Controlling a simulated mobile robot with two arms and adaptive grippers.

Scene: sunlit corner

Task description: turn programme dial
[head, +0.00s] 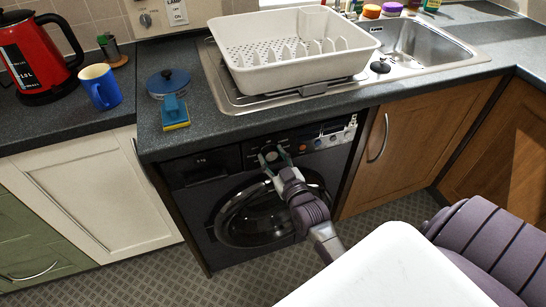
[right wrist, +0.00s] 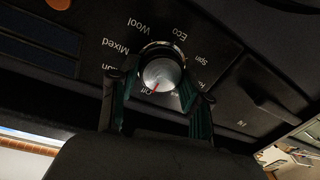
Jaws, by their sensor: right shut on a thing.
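The programme dial (right wrist: 161,72) is a round silver knob on the black front panel of the washing machine (head: 202,219). Printed words such as Wool, Mixed, Eco, Spin and Off surround it. Its red mark lies at the lower left of the knob, close to the word Off. My right gripper (head: 271,158) reaches the panel, with its two fingers on either side of the dial; in the right wrist view the fingers (right wrist: 160,85) are shut on it. The gripper hides most of the dial in the head view. My left gripper is not in view.
The worktop (head: 118,128) overhangs just above the panel. It holds a red kettle (head: 36,50), a blue mug (head: 99,87), a sponge (head: 175,112) and a white dish rack (head: 300,75). The round door (head: 262,215) lies below the dial. Cupboards flank the machine.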

